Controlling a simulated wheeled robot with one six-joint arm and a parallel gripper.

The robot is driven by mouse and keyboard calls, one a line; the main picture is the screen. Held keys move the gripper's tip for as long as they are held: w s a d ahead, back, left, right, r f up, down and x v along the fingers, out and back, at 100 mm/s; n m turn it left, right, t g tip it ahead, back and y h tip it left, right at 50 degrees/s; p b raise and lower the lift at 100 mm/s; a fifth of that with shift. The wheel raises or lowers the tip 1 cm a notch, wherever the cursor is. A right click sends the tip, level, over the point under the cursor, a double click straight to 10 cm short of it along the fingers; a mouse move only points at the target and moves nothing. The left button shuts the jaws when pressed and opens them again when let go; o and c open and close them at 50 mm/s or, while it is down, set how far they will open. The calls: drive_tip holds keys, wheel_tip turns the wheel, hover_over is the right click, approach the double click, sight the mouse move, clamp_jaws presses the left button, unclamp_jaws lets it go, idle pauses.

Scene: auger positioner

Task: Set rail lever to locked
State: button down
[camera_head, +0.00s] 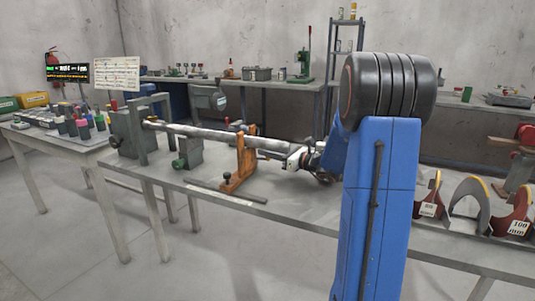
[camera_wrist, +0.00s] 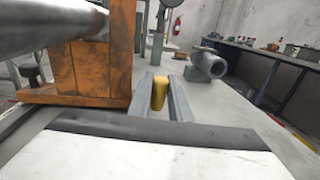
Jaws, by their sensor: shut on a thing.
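In the wrist view a small yellow grip (camera_wrist: 159,95), which looks like the rail lever's handle, stands between the two grey fingers of my gripper (camera_wrist: 160,82). My gripper is shut on it. The rest of the lever is hidden, so its setting cannot be read. An orange support (camera_wrist: 104,55) stands close on the left of the fingers. In the head view the orange support (camera_head: 241,163) holds a long metal shaft (camera_head: 205,133) on the bench. My gripper's white wrist end is just right of it there, and my blue arm hides part of that area.
The shaft also passes at upper left in the wrist view (camera_wrist: 45,22). A grey-green headstock (camera_head: 127,128) stands at the bench's left. A grey cylinder part (camera_wrist: 208,65) lies beyond the fingers. The bench front is mostly clear.

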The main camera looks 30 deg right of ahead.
drive_tip(key=c, duration=1.9)
unclamp_jaws()
drive_tip(key=shift+r, duration=0.1)
wheel_tip(320, 180, up, 10)
drive_tip(key=shift+f, duration=0.1)
drive_tip(key=shift+c, duration=0.4)
